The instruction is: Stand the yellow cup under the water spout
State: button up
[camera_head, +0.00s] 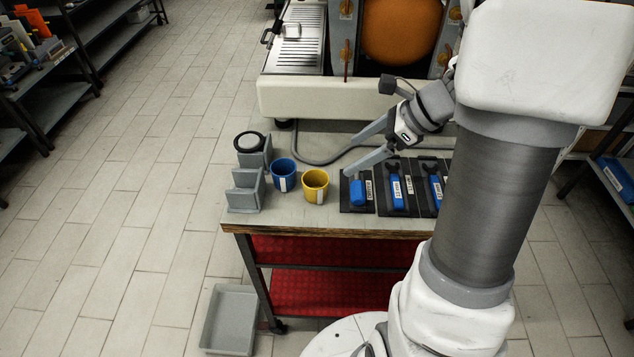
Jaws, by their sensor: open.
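The yellow cup (310,194) stands upright on the table near its front edge, with a pale strip on its side. My gripper (352,157) is open and empty, to the right of the cup and a little behind it. Its fingers point left and do not touch the cup. The boiler machine (340,98) stands at the back of the table, with a slotted metal tray (300,52) on its left part. I cannot make out the water spout for certain; the machine's top is cut off and my arm hides its right part.
A blue cup (278,184) stands just left of the yellow one. A grey holder (245,200) with a dark round item is at the table's left edge. Blue-handled tools (397,190) lie on black mats at right.

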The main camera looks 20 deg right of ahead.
jog(key=b+x, duration=0.1)
jog(key=x, duration=1.1)
jog(key=shift+f, duration=0.1)
jog(key=x, duration=0.5)
jog(key=shift+d+f, duration=0.15)
jog(key=c, duration=1.5)
jog(key=shift+o, duration=0.2)
jog(key=shift+w+r, duration=0.1)
jog(key=shift+r, duration=0.5)
jog(key=r, duration=0.3)
jog(key=shift+s+d+r, duration=0.2)
jog(key=shift+d+r, duration=0.05)
jog(key=shift+d, duration=0.05)
jog(key=s+d+r, duration=0.6)
jog(key=s+d, duration=0.1)
jog(key=d, duration=0.1)
notch_tip(320, 180, up, 3)
jog(key=m+t+h, duration=0.4)
jog(key=m+h, duration=0.1)
jog(key=m, duration=0.3)
send_over(304, 182)
jog(key=w+d, duration=0.3)
jog(key=w, duration=0.2)
jog(key=shift+s+a+f+m+h+p, duration=0.1)
jog(key=shift+a+m+h+p, duration=0.1)
jog(key=shift+m+h, duration=1.35)
jog(key=shift+a+m+h+p, duration=0.2)
jog(key=shift+m+h, duration=0.55)
jog(key=shift+m, duration=1.5)
